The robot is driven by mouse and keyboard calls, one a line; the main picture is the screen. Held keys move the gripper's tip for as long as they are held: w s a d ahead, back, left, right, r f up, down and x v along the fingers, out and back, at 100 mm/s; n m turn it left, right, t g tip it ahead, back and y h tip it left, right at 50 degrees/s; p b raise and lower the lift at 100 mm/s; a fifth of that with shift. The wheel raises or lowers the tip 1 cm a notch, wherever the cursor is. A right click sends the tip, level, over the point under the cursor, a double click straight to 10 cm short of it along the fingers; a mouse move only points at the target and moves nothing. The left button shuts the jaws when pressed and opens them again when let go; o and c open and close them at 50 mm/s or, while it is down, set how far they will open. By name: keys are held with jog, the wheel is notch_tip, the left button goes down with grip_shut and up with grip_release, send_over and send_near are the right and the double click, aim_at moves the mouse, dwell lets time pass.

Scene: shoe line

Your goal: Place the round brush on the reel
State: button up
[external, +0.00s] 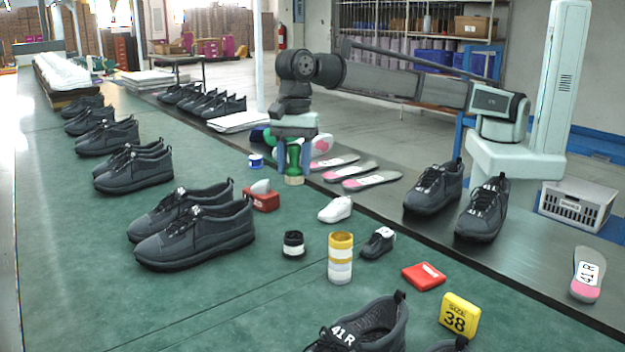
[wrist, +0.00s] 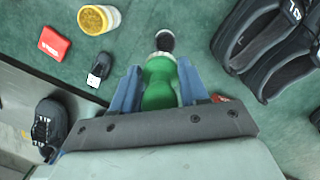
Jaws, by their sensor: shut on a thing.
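My gripper (external: 293,165) points down over the green table, its blue fingers shut on a green, rounded thing (external: 294,180), which I take to be the round brush. It also shows between the fingers in the wrist view (wrist: 160,82), with a pale band at its far end. It looks upright; whether it touches the table is hard to tell. A small round black-and-white thing (external: 293,245), possibly the reel, stands apart from it; it shows beyond the green thing in the wrist view (wrist: 165,40). A taller yellow-and-white banded cylinder (external: 340,262) stands to its right.
A red box (external: 262,198), a white shoe form (external: 336,209) and a small dark shoe (external: 378,243) stand nearby. A pair of dark shoes (external: 195,235) is at left. A blue-and-white round item (external: 256,161) is behind. A red flat box (external: 423,277) lies at right.

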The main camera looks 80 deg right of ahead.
jog(key=w+d+m, duration=0.2)
jog(key=w+d, duration=1)
jog(key=d, duration=0.4)
jog(key=m+t, duration=0.1)
jog(key=m, duration=0.5)
send_over(254, 157)
jog(key=shift+s+d+f, duration=0.1)
jog(key=shift+f, duration=7.4)
jog(key=shift+f, duration=0.15)
jog(key=o, duration=1)
jog(key=shift+o, duration=0.2)
notch_tip(254, 157, up, 12)
jog(key=s+d, duration=0.1)
